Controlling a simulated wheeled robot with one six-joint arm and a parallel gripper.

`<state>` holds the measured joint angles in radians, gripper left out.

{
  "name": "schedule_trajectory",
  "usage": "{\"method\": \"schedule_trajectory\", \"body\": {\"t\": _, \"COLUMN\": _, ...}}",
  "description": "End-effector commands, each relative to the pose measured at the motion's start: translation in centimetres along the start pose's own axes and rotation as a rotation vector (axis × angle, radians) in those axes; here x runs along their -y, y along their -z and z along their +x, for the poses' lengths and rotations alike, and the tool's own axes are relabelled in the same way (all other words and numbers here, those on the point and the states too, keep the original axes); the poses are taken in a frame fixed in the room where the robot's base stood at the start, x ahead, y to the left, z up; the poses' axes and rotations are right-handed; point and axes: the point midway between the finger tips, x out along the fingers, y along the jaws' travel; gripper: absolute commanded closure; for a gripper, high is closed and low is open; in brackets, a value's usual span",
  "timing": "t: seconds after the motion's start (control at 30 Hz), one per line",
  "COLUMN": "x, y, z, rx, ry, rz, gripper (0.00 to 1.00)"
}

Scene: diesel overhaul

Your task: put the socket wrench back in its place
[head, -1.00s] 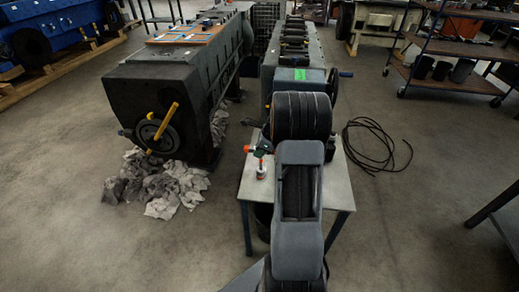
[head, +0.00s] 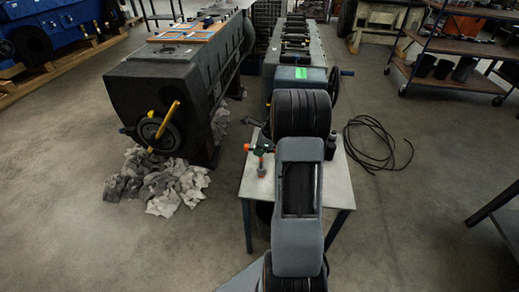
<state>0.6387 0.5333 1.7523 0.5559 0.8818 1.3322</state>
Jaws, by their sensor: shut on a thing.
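My gripper is not visible; my own arm stands in front of the work table and hides what lies behind it. I cannot make out the socket wrench for certain. The small work table (head: 341,190) has a pale top. On its left side stands a small item with orange and green parts (head: 260,155). A dark object (head: 256,124) lies behind it near the table's back left corner, too small to identify. A dark bottle-like object (head: 330,146) stands to the right of my arm.
A large dark engine block (head: 150,85) stands on the left, with rags (head: 160,185) on the floor before it. A second long machine (head: 297,76) is behind the table. A cable coil (head: 370,145) lies on the right floor. A shelf cart (head: 460,75) stands back right.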

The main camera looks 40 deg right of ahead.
Motion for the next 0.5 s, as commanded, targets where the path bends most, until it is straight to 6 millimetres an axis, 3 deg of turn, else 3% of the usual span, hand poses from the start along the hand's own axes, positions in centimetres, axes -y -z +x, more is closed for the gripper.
{"method": "schedule_trajectory", "body": {"t": 0.5, "x": 0.0, "y": 0.7, "z": 1.6, "rx": 0.0, "ry": 0.001, "rz": 0.0, "gripper": 1.0}}
